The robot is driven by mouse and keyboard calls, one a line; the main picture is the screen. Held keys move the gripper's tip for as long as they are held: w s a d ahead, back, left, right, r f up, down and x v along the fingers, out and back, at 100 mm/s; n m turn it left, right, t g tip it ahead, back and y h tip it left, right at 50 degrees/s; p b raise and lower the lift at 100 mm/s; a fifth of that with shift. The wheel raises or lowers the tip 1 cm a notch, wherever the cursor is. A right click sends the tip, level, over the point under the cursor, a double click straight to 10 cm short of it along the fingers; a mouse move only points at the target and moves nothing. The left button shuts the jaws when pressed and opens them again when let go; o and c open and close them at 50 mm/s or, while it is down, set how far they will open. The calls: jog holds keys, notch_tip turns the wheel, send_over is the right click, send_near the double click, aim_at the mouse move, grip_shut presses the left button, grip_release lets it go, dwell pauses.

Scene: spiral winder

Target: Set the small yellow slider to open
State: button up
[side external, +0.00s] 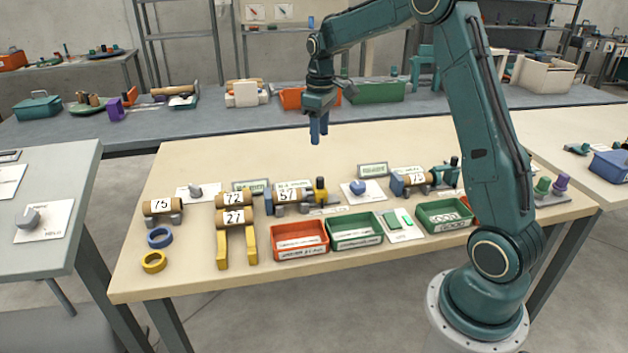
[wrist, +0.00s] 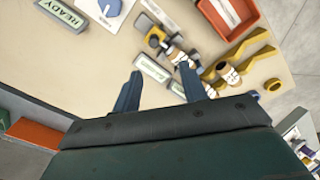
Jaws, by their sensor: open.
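The small yellow slider (side external: 320,190) stands upright at the right end of a blue winder (side external: 287,200) holding a roll marked 57. A yellow part there also shows in the wrist view (wrist: 154,38). Whether the slider is open or closed is too small to tell. My gripper (side external: 319,140) hangs in the air above the back part of the table, fingers pointing down, apart from the slider. In the wrist view my gripper (wrist: 160,72) is open, with nothing between its fingers.
Several marked rolls, including one on a yellow stand (side external: 250,245), lie left of the winder. A red tray (side external: 300,254) and a green tray (side external: 355,245) stand in front. A blue knob (side external: 357,187) and second winder (side external: 420,180) are to the right. The table's back is clear.

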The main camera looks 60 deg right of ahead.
aim_at(320, 178)
jog(key=shift+w+d+f, duration=0.2)
jog(key=shift+d+f, duration=0.2)
jog(key=shift+f, duration=0.05)
jog(key=shift+w+d+f, duration=0.15)
jog(key=shift+d+f, duration=0.25)
jog(key=shift+f, duration=0.05)
jog(key=shift+f, duration=0.1)
notch_tip(320, 178, down, 14)
jog(key=shift+r, duration=0.25)
grip_shut()
